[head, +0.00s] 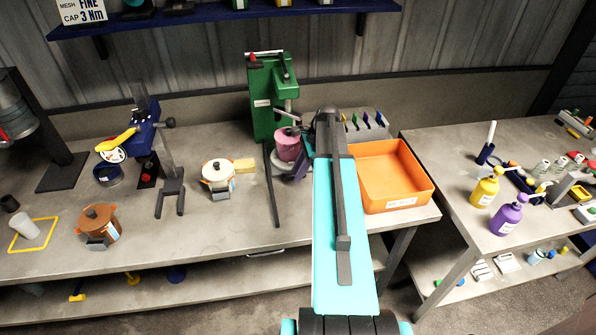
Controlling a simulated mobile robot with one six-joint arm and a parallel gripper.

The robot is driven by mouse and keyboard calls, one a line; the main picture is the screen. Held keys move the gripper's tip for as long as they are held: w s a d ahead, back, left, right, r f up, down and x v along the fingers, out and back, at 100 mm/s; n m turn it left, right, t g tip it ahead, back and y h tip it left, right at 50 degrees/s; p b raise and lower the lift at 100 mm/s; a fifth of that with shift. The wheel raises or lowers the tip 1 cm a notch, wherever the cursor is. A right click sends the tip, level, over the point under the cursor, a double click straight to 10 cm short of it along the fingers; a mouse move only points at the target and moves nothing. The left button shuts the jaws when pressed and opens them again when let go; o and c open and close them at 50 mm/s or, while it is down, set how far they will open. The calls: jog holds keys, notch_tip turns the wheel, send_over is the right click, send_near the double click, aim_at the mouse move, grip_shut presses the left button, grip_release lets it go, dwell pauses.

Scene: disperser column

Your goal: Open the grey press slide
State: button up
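I cannot tell for sure which part is the grey press slide. A green column machine (272,95) stands at the back of the bench, with a pink pot (287,144) at its foot. A long dark grey bar (271,185) lies in front of it, slanting toward the bench's front edge. A blue machine (146,135) with a yellow handle stands to the left, with a grey fork-ended upright (169,170) beside it. My turquoise arm reaches up the middle, its far end close to the right of the pink pot. My gripper's fingers cannot be made out.
An orange tray (418,205) sits right of my arm. A white pot (217,175) and a copper-coloured pot (99,220) stand on the left bench. Yellow (485,188) and purple (508,215) bottles stand on the right bench. A blue shelf (215,20) hangs above.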

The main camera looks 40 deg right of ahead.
grip_shut()
jog(key=shift+s+f, duration=0.1)
dwell(0.3)
